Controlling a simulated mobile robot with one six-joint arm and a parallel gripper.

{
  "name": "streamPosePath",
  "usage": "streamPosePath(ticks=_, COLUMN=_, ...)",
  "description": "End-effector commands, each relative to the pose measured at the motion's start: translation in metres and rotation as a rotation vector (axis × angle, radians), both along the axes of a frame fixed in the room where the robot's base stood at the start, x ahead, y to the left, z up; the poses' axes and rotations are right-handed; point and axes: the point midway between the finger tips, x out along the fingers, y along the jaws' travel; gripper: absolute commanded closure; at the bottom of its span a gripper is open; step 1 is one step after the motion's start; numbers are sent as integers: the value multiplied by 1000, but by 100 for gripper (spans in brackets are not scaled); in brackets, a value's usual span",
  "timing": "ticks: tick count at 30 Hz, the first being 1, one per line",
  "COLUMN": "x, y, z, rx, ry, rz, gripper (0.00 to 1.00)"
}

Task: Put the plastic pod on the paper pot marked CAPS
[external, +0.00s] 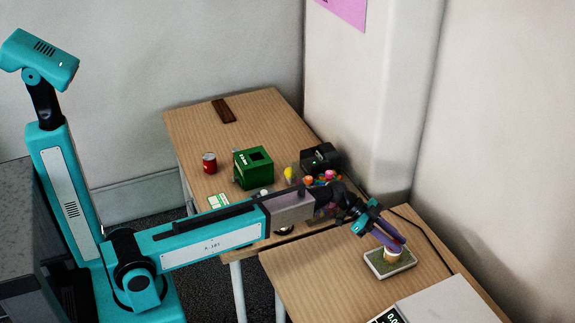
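My gripper (394,247) reaches over the near-right table, its fingers pointing down at a small pale beige, round item (393,256). This item sits on or just above a small rectangular tray (377,268) with a grey-green surface. I cannot tell whether it is the pod or a paper pot, and no CAPS marking is readable. The fingertips overlap its top in the external view; whether they are open or shut on it is unclear. I cannot pick out the plastic pod with certainty; part of the far table is hidden behind my arm.
A white box (452,303) with a digital display (389,316) is at the near table's front. The far table holds a green box (253,170), red can (209,162), black device (320,158), colourful small items (320,180) and brown block (223,110). A gap separates the tables.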

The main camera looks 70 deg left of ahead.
Motion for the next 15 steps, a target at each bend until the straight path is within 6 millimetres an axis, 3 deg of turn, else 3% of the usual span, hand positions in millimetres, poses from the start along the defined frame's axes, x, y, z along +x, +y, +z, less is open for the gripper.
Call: streamPosePath(ticks=15, x=0, y=0, z=3, rx=0, ry=0, rz=0, gripper=63)
